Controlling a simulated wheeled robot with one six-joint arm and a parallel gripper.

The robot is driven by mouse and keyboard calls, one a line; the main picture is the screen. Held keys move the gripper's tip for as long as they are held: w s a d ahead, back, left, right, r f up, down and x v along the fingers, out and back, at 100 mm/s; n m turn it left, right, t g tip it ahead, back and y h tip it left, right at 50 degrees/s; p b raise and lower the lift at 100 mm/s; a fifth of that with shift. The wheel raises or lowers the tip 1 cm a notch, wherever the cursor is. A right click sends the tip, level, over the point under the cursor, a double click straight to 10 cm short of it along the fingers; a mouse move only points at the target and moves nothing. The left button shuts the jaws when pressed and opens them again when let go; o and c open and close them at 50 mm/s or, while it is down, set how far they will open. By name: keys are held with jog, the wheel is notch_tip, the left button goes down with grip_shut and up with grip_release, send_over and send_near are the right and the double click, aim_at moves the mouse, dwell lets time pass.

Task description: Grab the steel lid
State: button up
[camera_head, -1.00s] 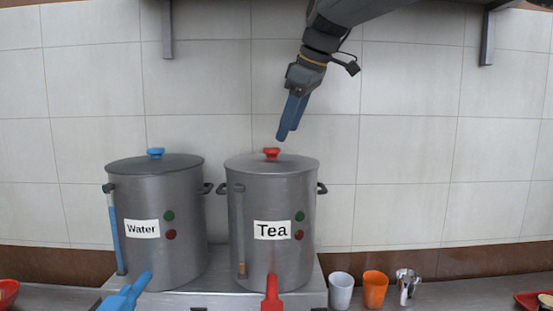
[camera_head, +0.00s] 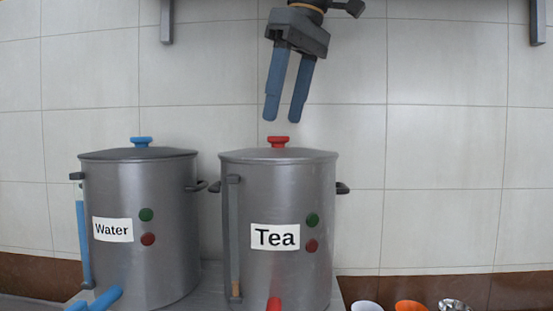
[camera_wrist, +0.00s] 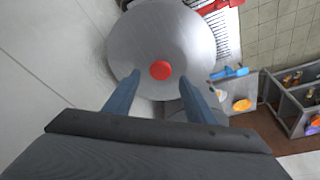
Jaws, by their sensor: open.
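The steel lid (camera_head: 245,154) with a red knob (camera_head: 279,141) sits on the pot labelled Tea. A second steel lid (camera_head: 110,155) with a blue knob (camera_head: 141,141) sits on the pot labelled Water. My gripper (camera_head: 284,120) is open and empty, fingers pointing down, a little above the red knob and apart from it. In the wrist view the round lid (camera_wrist: 190,40) shows beyond my two fingers, and the red knob (camera_wrist: 160,70) lies between and ahead of their tips.
The Tea pot (camera_head: 280,205) and Water pot (camera_head: 150,240) stand side by side, with handles between them. A white cup (camera_head: 366,307) and an orange cup (camera_head: 411,307) stand at lower right. Shelf brackets (camera_head: 538,22) hang above; the tiled wall is behind.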

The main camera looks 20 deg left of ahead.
aim_at(278, 148)
jog(key=shift+x, duration=2.25)
jog(key=shift+s+d, duration=0.1)
jog(key=c, duration=1.2)
